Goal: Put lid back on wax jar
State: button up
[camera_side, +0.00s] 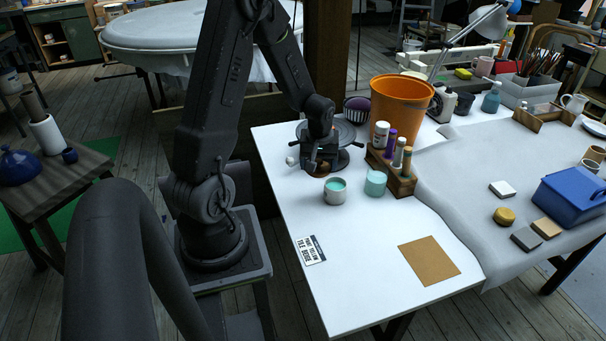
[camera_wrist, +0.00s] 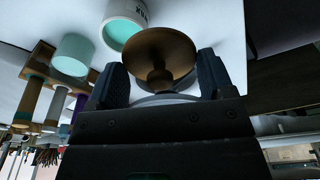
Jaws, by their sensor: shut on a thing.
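The wooden lid (camera_wrist: 160,48), a brown disc with a turned knob, is between the fingers of my gripper (camera_wrist: 160,84) in the wrist view. My gripper (camera_side: 319,160) is shut on it; in the side view only a little of the brown lid (camera_side: 319,170) shows below the dark fingers. In the wrist view the jar (camera_wrist: 124,12) is at the top, beyond the lid and partly cut off.
A teal jar (camera_side: 375,184) stands close right of the wax jar. A wooden rack (camera_side: 402,184) with several bottles and an orange bucket (camera_side: 402,103) are behind it. A round turntable (camera_side: 345,135) is behind my gripper. The front table holds a label card (camera_side: 310,250) and brown sheet (camera_side: 429,261).

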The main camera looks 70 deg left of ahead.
jog(key=w+r, duration=0.1)
jog(key=w, duration=0.5)
jog(key=shift+s+d+f, duration=0.1)
jog(key=shift+s+f, duration=0.05)
jog(key=shift+f, duration=1.35)
jog(key=shift+s+d+f, duration=0.1)
jog(key=shift+f, duration=1.35)
jog(key=shift+f, duration=0.15)
jog(key=o, duration=0.9)
notch_tip(320, 180, up, 7)
dwell(0.7)
jog(key=shift+c, duration=0.4)
